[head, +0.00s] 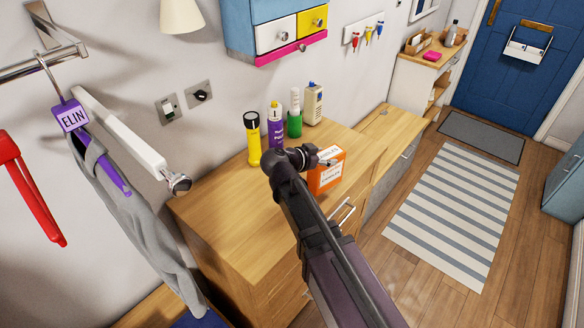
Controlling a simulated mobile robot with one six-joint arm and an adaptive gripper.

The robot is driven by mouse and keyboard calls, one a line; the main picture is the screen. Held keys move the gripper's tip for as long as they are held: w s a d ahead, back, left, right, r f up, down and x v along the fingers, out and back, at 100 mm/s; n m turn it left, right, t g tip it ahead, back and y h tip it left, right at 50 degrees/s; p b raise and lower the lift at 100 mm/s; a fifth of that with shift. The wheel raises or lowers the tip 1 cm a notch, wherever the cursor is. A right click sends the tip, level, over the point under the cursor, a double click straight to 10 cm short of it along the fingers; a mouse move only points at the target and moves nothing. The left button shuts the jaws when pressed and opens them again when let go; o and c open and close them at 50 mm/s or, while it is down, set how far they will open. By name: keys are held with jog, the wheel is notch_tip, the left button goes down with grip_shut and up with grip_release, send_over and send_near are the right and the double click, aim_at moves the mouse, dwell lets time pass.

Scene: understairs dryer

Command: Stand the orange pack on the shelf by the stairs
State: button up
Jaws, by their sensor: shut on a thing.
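The orange pack (329,179) is a small box with a white label. It is upright at the front right edge of the wooden cabinet top. My gripper (326,162) is at the top of the pack and shut on it; the fingers are small and dark here. My wrist and arm hide part of the pack's left side and the cabinet front. I cannot tell whether the pack's base touches the wood. No stairs and no shelf clearly beside stairs show in this view.
On the wooden cabinet (225,205) stand a yellow torch (252,140), a purple bottle (275,127), a green-and-white bottle (294,115) and a beige container (313,103). Blue wall drawers (275,25) hang above. A grey garment (150,215) hangs at left. The striped rug (455,215) and floor at right are clear.

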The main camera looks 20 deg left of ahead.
jog(key=shift+w+d, duration=0.15)
jog(key=shift+w, duration=0.15)
jog(key=s+a+n+t+y, duration=0.1)
jog(key=s+a+n+y, duration=0.1)
jog(key=s+a, duration=0.3)
jog(key=shift+s+r+n+y, duration=0.15)
jog(key=shift+s+n+y, duration=0.2)
jog(key=shift+s, duration=0.6)
jog(key=shift+a, duration=0.2)
jog(key=w+a+f+b, duration=0.1)
jog(key=w+a, duration=0.7)
jog(key=w, duration=0.3)
jog(key=shift+w+a+f, duration=0.2)
jog(key=shift+w+a, duration=0.1)
jog(key=shift+a, duration=0.1)
